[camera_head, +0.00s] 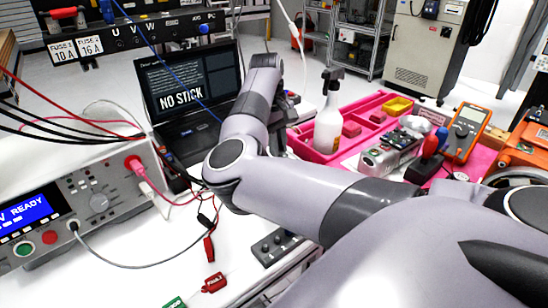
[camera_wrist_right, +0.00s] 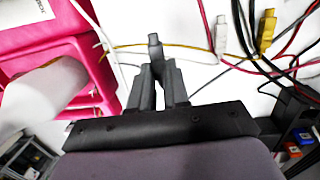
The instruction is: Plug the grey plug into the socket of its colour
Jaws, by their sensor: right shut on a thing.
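The grey plug (camera_wrist_right: 153,42) shows in the right wrist view, sticking out past the fingertips of my right gripper (camera_wrist_right: 157,72). The gripper is shut on it and holds it above a white surface. In the head view my right arm reaches across the table beside the laptop; its own forearm and wrist hide most of the gripper and the plug. A white plug (camera_wrist_right: 221,38) and a yellow plug (camera_wrist_right: 267,30) are right of the grey one in the wrist view, apart from it. I cannot make out a grey socket. My left gripper is not in view.
A pink tray (camera_head: 300,146) with a spray bottle (camera_head: 328,118) stands right of my arm. The laptop (camera_head: 190,88) is at its left. A power unit (camera_head: 95,205) with cables stands at the left. Loose leads cross the white table near the front.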

